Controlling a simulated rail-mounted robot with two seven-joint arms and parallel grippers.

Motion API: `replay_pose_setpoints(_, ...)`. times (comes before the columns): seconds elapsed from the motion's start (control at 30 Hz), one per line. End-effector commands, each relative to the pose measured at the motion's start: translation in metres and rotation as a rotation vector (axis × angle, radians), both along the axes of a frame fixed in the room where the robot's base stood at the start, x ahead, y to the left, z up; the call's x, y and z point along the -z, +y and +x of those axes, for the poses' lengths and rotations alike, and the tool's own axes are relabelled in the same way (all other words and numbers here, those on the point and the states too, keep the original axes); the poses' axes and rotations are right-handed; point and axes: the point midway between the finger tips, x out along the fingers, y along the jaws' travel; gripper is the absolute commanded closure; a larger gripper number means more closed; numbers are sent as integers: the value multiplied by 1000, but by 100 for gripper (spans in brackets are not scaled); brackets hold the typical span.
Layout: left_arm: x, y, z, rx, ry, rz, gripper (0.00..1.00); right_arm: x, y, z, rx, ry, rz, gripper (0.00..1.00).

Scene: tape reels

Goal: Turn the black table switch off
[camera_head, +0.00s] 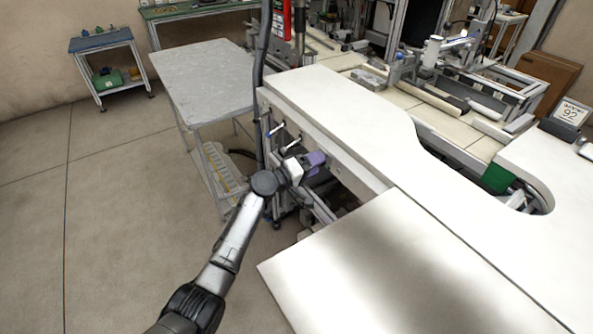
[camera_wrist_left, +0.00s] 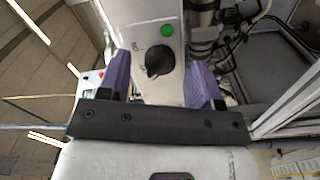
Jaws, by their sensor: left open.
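The black table switch (camera_wrist_left: 159,61) is a round rotary knob on a white panel (camera_wrist_left: 143,14), seen in the left wrist view. A green round light (camera_wrist_left: 167,30) sits just above it. My left gripper (camera_wrist_left: 161,84) is open, with one purple finger to each side of the knob. I cannot tell whether the fingers touch it. In the head view my left gripper (camera_head: 314,162) is at the side of the white table (camera_head: 345,105), below its top, and the switch is hidden there. My right gripper is not in view.
A white table section (camera_head: 370,265) lies close to the right of my left arm. A grey-topped cart (camera_head: 205,75) stands behind. Cables and dark cylindrical parts (camera_wrist_left: 204,25) are right of the panel in the wrist view. Open floor (camera_head: 110,190) lies to the left.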

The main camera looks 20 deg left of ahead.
Motion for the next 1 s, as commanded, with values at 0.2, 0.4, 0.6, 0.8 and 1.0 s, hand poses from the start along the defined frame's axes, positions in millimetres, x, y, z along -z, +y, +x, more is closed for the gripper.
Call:
replay_pose_setpoints(0.2, -2, 21, -32, -3, 1, 3, 41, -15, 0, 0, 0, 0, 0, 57)
replay_pose_setpoints(0.4, -1, 42, -66, 0, 2, 3, 41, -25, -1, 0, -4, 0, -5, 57)
replay_pose_setpoints(0.6, -1, 58, -92, -1, 1, 3, 41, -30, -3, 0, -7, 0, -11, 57)
replay_pose_setpoints(0.8, 0, 67, -106, 0, 1, 1, 41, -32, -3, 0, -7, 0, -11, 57)
replay_pose_setpoints(1.0, 0, 70, -111, 1, 0, 0, 41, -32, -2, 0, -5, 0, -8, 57)
